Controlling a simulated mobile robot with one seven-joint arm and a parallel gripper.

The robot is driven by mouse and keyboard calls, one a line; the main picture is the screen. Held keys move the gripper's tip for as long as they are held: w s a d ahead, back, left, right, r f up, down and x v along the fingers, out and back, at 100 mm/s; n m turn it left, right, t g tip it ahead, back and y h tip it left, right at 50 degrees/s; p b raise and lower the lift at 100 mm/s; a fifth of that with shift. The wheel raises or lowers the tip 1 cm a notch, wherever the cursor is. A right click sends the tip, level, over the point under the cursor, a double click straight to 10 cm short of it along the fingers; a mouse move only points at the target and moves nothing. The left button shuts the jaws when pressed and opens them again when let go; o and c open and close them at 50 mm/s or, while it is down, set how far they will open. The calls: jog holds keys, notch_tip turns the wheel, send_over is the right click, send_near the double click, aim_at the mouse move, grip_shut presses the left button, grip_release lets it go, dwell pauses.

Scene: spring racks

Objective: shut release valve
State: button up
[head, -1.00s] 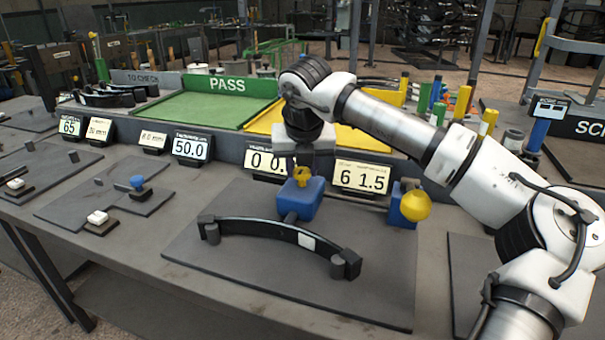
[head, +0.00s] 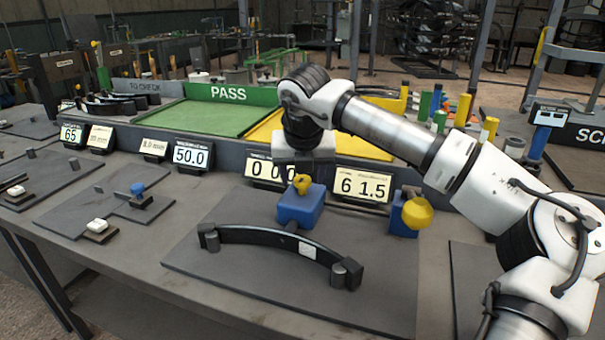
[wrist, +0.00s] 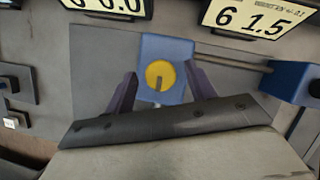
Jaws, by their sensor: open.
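The release valve appears to be the yellow knob (head: 302,184) on a blue block (head: 298,210), behind the curved black leaf spring (head: 270,236). In the wrist view the knob is a round yellow disc (wrist: 160,75) with a dark slot, on the blue block (wrist: 165,48). My gripper (wrist: 160,80) is open, its two dark fingers on either side of the knob. Contact cannot be told. In the head view my wrist is just above and behind the block, and the fingers are mostly hidden.
Another blue block with a yellow ball (head: 418,212) stands to the right, joined by a thin rod in the wrist view. Displays reading 0 0.0 (head: 268,170) and 6 1.5 (head: 360,184) stand close behind. A green PASS tray (head: 220,117) lies farther back.

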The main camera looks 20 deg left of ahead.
jog(key=shift+r, duration=0.1)
jog(key=v, duration=1.3)
jog(key=shift+r, duration=0.35)
